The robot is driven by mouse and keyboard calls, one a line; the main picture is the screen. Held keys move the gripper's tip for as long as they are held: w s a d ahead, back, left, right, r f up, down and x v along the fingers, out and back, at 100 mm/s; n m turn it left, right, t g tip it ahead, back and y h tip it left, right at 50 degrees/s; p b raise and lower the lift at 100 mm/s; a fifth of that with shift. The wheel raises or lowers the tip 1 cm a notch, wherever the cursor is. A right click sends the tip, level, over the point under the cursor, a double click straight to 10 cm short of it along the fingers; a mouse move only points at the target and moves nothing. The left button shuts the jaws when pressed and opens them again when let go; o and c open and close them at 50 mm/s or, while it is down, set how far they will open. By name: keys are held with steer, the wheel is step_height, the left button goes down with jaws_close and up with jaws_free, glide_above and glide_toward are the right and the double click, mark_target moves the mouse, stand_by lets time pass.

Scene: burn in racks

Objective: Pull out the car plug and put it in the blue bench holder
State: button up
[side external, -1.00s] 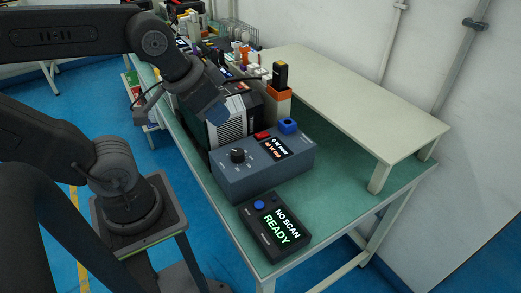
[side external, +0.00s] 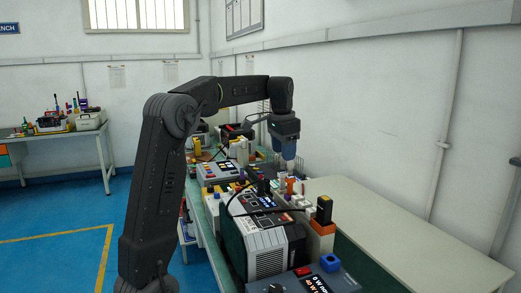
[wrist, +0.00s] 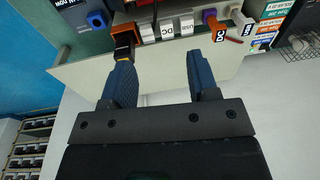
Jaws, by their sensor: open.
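A black plug with a yellow mark (side external: 324,210), apparently the car plug, stands upright in an orange-topped white block (side external: 322,229). The wrist view shows the black plug (wrist: 122,53) and its orange socket near the tip of my left finger. The blue bench holder (side external: 329,262) sits on a grey tester in front of the block; it also shows at the upper left of the wrist view (wrist: 96,19). My gripper (side external: 288,165) points down, behind and left of the plug, above the cluttered bench. Its blue fingers (wrist: 158,65) are apart with nothing between them.
A large grey-black unit (side external: 265,245) and cables crowd the bench. The pale raised shelf (side external: 400,235) is bare.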

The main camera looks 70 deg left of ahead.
steer(key=g, duration=0.1)
glide_above(260, 191)
steer(key=a, duration=0.1)
step_height(260, 191, down, 4)
steer(key=shift+h, duration=0.4)
steer(key=f, duration=1.3)
steer(key=shift+w+f, duration=0.25)
steer(key=shift+w, duration=0.05)
jaws_close()
